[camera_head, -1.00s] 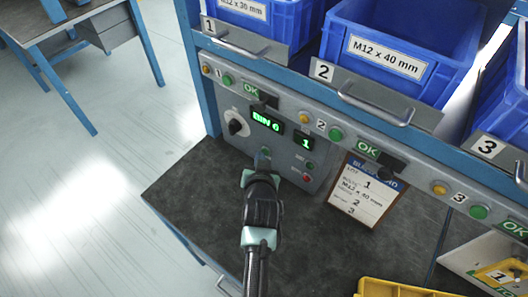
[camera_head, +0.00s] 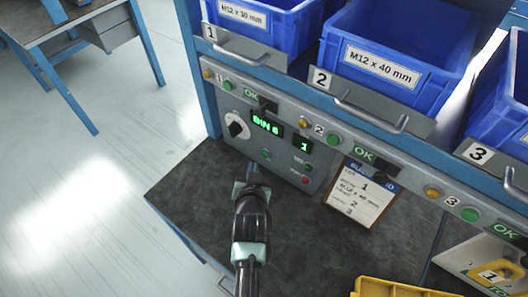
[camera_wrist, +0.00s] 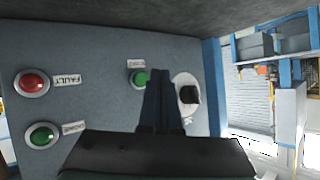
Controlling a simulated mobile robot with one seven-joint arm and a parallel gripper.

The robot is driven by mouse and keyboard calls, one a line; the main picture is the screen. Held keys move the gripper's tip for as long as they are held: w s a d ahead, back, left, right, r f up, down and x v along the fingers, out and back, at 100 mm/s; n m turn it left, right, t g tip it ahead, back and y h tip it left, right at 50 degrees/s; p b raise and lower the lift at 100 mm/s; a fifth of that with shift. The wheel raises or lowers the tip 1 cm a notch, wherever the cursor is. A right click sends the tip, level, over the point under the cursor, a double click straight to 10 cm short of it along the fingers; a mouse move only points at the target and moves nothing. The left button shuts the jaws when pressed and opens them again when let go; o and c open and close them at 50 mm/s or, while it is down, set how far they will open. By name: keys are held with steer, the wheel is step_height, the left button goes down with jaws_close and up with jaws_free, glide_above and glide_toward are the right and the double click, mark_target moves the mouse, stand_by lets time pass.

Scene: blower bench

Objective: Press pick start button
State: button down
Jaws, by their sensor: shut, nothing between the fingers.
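The grey control panel (camera_head: 232,148) has a green button (camera_head: 266,154) low on its face, between a black knob (camera_head: 236,126) and two small buttons at the right. In the wrist view the same green button (camera_wrist: 140,78) has a small label above it that I cannot read clearly. My gripper (camera_head: 252,170) is shut and empty, just left of and in front of this button in the head view. In the wrist view my gripper (camera_wrist: 162,75) lies between the button and the knob (camera_wrist: 190,94), slightly overlapping the button's edge. The fingertips appear apart from the button; the gap is unclear.
A red button (camera_wrist: 33,83) marked FAULT and another green button (camera_wrist: 42,135) sit on the same panel. The display (camera_head: 267,124) glows green. Blue bins (camera_head: 398,50) stand above, behind metal handles. A clipboard (camera_head: 358,190) leans at the right. The dark bench top (camera_head: 205,190) is clear at left.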

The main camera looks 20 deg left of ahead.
steer(key=shift+s+a+p, duration=0.3)
steer(key=shift+s+p, duration=0.05)
steer(key=shift+s, duration=0.45)
steer(key=shift+s+a+p, duration=0.3)
steer(key=shift+s, duration=0.5)
